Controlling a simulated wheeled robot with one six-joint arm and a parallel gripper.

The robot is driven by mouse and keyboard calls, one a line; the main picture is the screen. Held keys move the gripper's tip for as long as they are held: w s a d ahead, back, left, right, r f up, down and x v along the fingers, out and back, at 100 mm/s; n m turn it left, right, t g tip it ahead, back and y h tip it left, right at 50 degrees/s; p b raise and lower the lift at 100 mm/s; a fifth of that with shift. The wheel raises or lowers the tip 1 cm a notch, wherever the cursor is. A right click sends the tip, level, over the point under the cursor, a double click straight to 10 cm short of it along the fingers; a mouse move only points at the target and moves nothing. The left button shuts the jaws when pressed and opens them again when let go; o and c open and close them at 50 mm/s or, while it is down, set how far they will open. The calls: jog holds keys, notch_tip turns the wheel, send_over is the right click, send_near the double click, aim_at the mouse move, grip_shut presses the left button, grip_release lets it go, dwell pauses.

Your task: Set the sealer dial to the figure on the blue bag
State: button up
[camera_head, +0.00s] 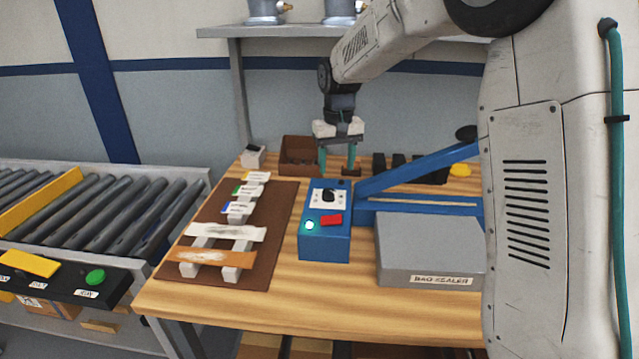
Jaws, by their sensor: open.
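The bag sealer (430,247) stands on the wooden table, with a grey labelled cover and a blue press arm. Its blue control box (324,246) carries a dark dial (328,196) on a white plate, a lit green lamp and a red switch. The dial's setting is too small to read. Small cards or bags (242,208) with coloured marks, one of them blue, lie on a brown board; any figure on them is unreadable. My gripper (339,172) is open and points down, above and behind the dial, apart from it.
A brown box (298,156) and several dark blocks (398,161) stand along the table's back. The brown board (272,232) bears white and orange-brown strips. A roller conveyor (70,205) runs at the left. A shelf (290,31) hangs above. The front table edge is clear.

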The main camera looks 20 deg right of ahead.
aim_at(328, 191)
jog(key=f, duration=0.2)
jog(key=a+f, duration=0.1)
jog(key=f, duration=0.1)
jog(key=a+f, duration=0.1)
jog(key=f, duration=0.1)
jog(key=shift+f, duration=0.15)
jog(key=shift+s+f, duration=0.1)
jog(key=shift+f, duration=0.4)
jog(key=shift+c, duration=0.3)
